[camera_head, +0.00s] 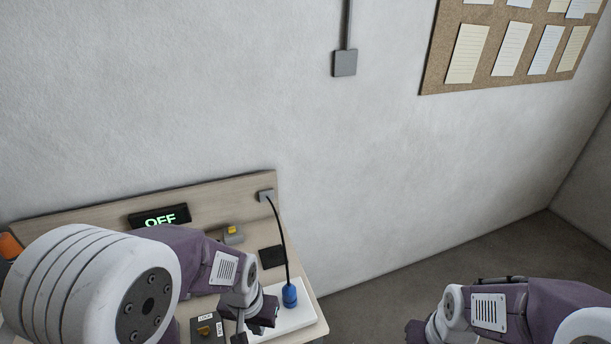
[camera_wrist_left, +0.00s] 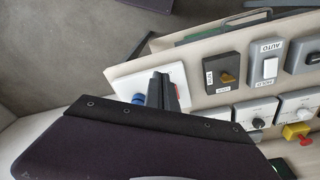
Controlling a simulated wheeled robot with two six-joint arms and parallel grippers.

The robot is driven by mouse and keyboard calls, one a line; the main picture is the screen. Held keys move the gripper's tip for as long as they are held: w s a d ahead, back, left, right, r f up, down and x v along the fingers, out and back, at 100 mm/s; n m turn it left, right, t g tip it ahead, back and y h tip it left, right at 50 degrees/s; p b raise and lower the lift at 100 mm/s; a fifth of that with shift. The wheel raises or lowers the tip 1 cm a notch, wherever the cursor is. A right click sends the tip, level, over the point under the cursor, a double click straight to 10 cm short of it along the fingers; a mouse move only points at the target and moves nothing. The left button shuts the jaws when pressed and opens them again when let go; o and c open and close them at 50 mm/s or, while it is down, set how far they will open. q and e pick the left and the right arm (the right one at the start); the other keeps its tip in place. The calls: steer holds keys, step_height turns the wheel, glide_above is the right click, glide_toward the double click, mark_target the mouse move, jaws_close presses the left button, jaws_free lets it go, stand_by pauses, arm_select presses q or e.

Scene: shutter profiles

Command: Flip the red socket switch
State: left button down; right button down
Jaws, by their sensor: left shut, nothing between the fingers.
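A white socket plate (camera_head: 303,317) lies at the right end of the wooden bench, with a blue plug (camera_head: 290,295) standing on it. In the left wrist view the plate (camera_wrist_left: 122,82) is partly hidden by my gripper, and a small bit of the red switch (camera_wrist_left: 177,89) shows just right of the fingers. The switch is hidden in the head view. My left gripper (camera_head: 268,316) is shut and empty over the plate; its fingers (camera_wrist_left: 163,92) are close beside the red switch. I cannot tell whether they touch. My right gripper (camera_head: 416,331) is at the bottom edge, its fingers cut off.
A display (camera_head: 160,216) reads OFF at the bench's back. A lock switch box (camera_wrist_left: 224,78), an AUTO rocker box (camera_wrist_left: 268,65) and dial panels (camera_wrist_left: 257,112) stand close by.

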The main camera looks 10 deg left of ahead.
arm_select(q)
steer(key=w+a+r+n+g+p, duration=0.1)
steer(key=w+a+r+n+p, duration=0.2)
steer(key=w+a+n+p, duration=0.3)
steer(key=w, duration=0.4)
steer(key=shift+w+a+r, duration=0.15)
steer(key=shift+a+r, duration=0.15)
step_height(320, 180, down, 14)
steer(key=shift+w+r+p, duration=0.15)
steer(key=shift+p, duration=0.9)
